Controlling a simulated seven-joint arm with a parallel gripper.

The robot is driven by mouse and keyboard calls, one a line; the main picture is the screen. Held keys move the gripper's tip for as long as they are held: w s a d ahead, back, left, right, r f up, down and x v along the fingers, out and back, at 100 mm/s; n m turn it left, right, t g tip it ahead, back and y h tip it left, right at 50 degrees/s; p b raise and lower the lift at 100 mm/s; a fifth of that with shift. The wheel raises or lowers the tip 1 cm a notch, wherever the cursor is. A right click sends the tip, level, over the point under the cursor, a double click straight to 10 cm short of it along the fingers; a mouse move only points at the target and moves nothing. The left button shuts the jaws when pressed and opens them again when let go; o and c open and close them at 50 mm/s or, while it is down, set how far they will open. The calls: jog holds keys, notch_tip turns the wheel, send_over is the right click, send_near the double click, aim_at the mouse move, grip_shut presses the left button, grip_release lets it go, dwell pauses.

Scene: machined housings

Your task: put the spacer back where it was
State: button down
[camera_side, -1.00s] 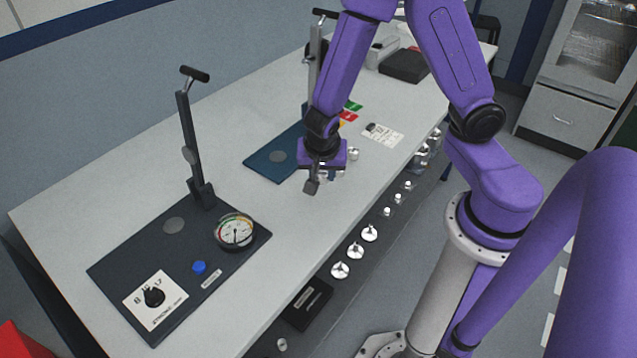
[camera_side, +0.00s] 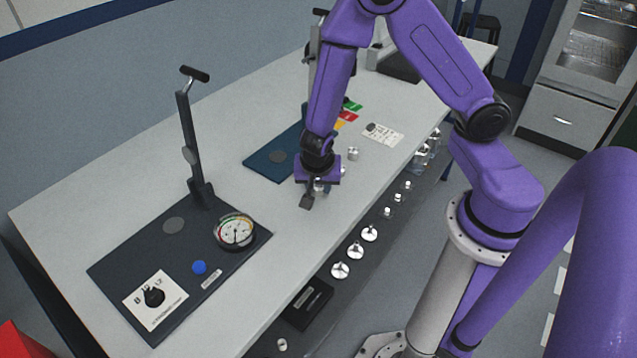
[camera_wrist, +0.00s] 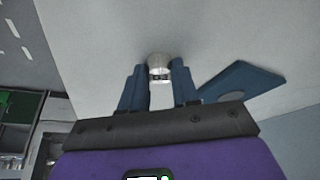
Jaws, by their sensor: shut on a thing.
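My gripper (camera_side: 313,196) is low over the white table, in front of the blue base plate in the side view. In the wrist view my gripper (camera_wrist: 158,72) has its two blue fingers on either side of a short, round, silvery piece, which appears to be the spacer (camera_wrist: 159,63). The fingers are shut on it. In the side view the spacer is mostly hidden by the gripper, with only a little silvery metal showing. Whether it touches the table is unclear. Another small silvery cylinder (camera_side: 353,153) stands on the table behind and right of the gripper.
A dark panel with a lever post, gauge (camera_side: 235,231), blue button (camera_side: 199,267) and dial (camera_side: 154,297) lies at left. The blue base plate (camera_side: 262,165) is behind the gripper. A white card (camera_side: 383,134) lies farther back. Several silvery parts (camera_side: 369,233) line the lower front shelf.

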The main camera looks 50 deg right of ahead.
jog(key=c, duration=0.8)
grip_release()
jog(key=v, duration=1.1)
jog(key=shift+s+d+r+n+g+y, duration=0.15)
jog(key=shift+s+r+n+g+y, duration=0.35)
jog(key=shift+s+r+n, duration=1.95)
jog(key=shift+s+d+r+n+g+y, duration=0.25)
jog(key=shift+s+n+y, duration=0.6)
jog(key=shift+s+n, duration=3.6)
jog(key=shift+s+d+r+n+g+y, duration=0.1)
jog(key=shift+s+r+n+g+y, duration=0.4)
jog(key=shift+s+r+n, duration=2.85)
jog(key=w+f+n, duration=0.3)
jog(key=shift+f, duration=0.3)
